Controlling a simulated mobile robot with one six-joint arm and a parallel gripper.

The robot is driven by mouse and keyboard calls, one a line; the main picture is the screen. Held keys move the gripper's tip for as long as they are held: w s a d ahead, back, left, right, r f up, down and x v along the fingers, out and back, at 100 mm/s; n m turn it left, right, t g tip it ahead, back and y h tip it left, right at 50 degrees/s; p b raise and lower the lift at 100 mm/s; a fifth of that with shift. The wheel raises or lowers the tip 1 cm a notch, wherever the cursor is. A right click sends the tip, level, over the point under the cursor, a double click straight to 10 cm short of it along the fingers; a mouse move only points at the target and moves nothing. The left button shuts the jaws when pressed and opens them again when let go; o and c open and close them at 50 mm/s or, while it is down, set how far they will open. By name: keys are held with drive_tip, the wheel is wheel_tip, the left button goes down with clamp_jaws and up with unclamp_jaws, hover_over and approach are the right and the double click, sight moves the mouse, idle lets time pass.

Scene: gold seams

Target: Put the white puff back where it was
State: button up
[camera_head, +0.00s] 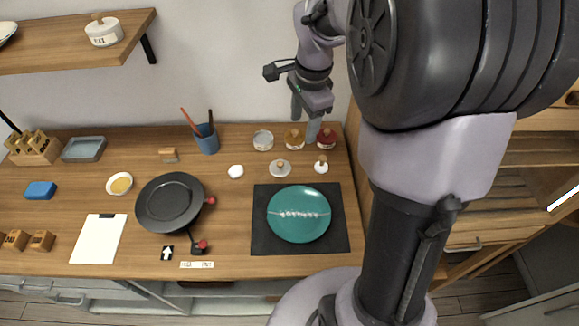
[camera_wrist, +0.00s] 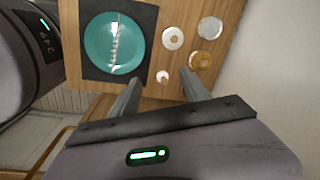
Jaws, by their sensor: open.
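A small white rounded thing (camera_head: 236,171), which looks like the white puff, lies alone on the counter right of the black pan. It does not show in the wrist view. My gripper (camera_head: 305,118) is open and empty, pointing down over the back right of the counter near the jars. In the wrist view my gripper (camera_wrist: 160,80) has its fingers spread, with a small knobbed lid (camera_wrist: 162,76) seen between their tips. A pale open jar (camera_head: 263,140), an amber jar (camera_head: 294,139) and a red jar (camera_head: 327,138) stand along the wall.
A teal plate (camera_head: 300,232) with a pale line across it lies on a dark mat (camera_head: 262,240). A larger knobbed lid (camera_head: 280,168) lies behind it. A blue cup (camera_head: 208,142) holds utensils. The black pan (camera_head: 170,203) and yellow-filled bowl (camera_head: 120,184) are left.

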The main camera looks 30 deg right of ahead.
drive_tip(key=s+a+r+n+t+y, duration=0.1)
drive_tip(key=s+a+r+n+t, duration=0.1)
drive_tip(key=s+a+n, duration=0.5)
drive_tip(key=s+a+r+n+t+y, duration=0.1)
drive_tip(key=s+a+r+n, duration=0.4)
drive_tip(key=s+a, duration=0.6)
drive_tip(key=shift+s+n+t, duration=0.5)
drive_tip(key=shift+n+t, duration=0.1)
drive_tip(key=shift+n, duration=0.3)
wheel_tip(320, 180, down, 4)
drive_tip(key=b, duration=0.3)
drive_tip(key=shift+r+b, duration=0.15)
drive_tip(key=shift+b, duration=0.2)
